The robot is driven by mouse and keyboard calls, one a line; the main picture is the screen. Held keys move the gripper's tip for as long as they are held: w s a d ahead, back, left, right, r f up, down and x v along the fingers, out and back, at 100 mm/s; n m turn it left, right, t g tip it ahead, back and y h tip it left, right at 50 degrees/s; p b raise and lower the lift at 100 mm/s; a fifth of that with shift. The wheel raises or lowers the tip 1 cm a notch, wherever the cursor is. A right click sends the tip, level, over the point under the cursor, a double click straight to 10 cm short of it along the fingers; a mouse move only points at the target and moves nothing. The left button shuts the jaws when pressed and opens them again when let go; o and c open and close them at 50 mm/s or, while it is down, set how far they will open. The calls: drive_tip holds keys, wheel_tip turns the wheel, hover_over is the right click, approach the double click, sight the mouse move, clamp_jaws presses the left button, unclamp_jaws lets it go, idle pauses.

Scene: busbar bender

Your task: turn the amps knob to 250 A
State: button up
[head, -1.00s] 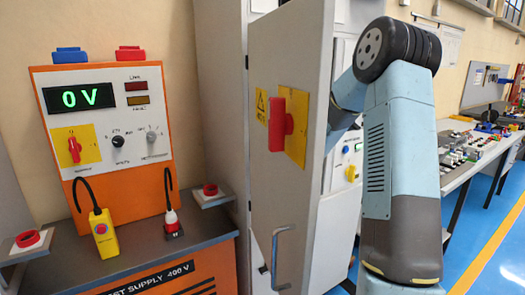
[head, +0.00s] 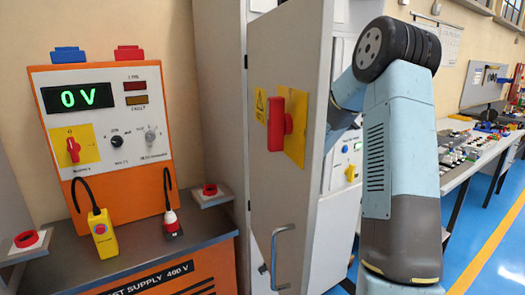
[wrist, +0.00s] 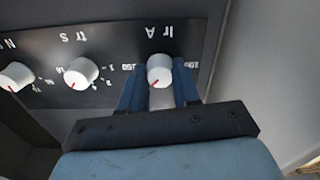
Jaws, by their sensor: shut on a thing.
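In the wrist view, the amps knob (wrist: 160,68) is a white round knob under the upside-down label "Ir A" on a dark panel. Its red mark points toward the bottom left of the picture. A printed number, apparently 250, sits to its left, and another number on its right is partly hidden. My gripper (wrist: 159,78) is shut on this knob, one blue finger on each side. In the head view, the gripper and the knob are hidden behind the open grey cabinet door (head: 273,190).
Two similar white knobs, the "tr S" knob (wrist: 81,73) and another (wrist: 16,76), sit left of the amps knob. A grey wall (wrist: 255,75) rises close on the right. In the head view, an orange test supply (head: 105,195) showing 0 V stands left of the cabinet.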

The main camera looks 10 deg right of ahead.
drive_tip(key=shift+a+f, duration=0.1)
drive_tip(key=shift+a, duration=0.1)
drive_tip(key=shift+s+f+m, duration=0.1)
drive_tip(key=shift+s+m, duration=0.05)
drive_tip(key=shift+m, duration=4.05)
drive_tip(key=o, duration=1.1)
drive_tip(key=shift+d, duration=0.1)
drive_tip(key=shift+c, duration=0.2)
